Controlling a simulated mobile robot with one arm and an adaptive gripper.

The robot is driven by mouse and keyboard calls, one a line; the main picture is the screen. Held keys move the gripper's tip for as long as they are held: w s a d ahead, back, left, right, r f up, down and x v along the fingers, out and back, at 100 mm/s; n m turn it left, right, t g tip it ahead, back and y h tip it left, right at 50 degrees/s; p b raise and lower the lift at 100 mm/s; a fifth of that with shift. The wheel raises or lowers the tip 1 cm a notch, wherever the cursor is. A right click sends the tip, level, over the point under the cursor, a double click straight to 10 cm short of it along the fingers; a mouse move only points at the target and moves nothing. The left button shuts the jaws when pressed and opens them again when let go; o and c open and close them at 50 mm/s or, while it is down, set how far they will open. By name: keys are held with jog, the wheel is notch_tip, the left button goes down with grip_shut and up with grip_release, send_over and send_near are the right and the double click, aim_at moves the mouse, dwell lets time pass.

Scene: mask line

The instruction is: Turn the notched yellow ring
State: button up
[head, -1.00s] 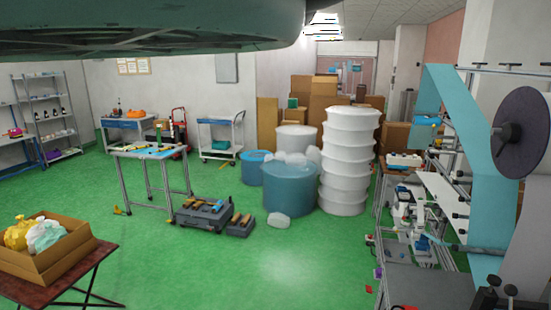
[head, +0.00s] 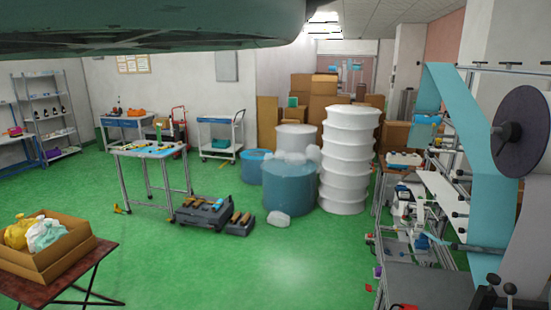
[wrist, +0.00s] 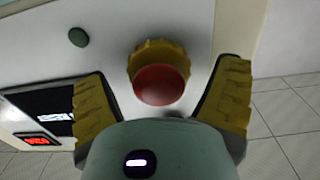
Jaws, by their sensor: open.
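The notched yellow ring (wrist: 152,50) shows in the wrist view around a domed red button (wrist: 160,85) on a pale panel. The button covers part of the ring; the ring's scalloped upper edge is visible. My gripper (wrist: 163,78) is open, with one ridged yellow-padded finger on each side of the ring and button. Clear gaps show between both fingers and the ring. I cannot tell how deep the fingers reach relative to it. The ring is not visible in the head view.
On the panel are a dark round button (wrist: 78,37), a dark screen (wrist: 40,103) and a red-lit display (wrist: 37,139). Tiled floor (wrist: 285,110) lies beyond.

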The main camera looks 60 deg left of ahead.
jog(key=v, duration=0.7)
jog(key=shift+a, duration=0.2)
jog(key=shift+s, duration=0.15)
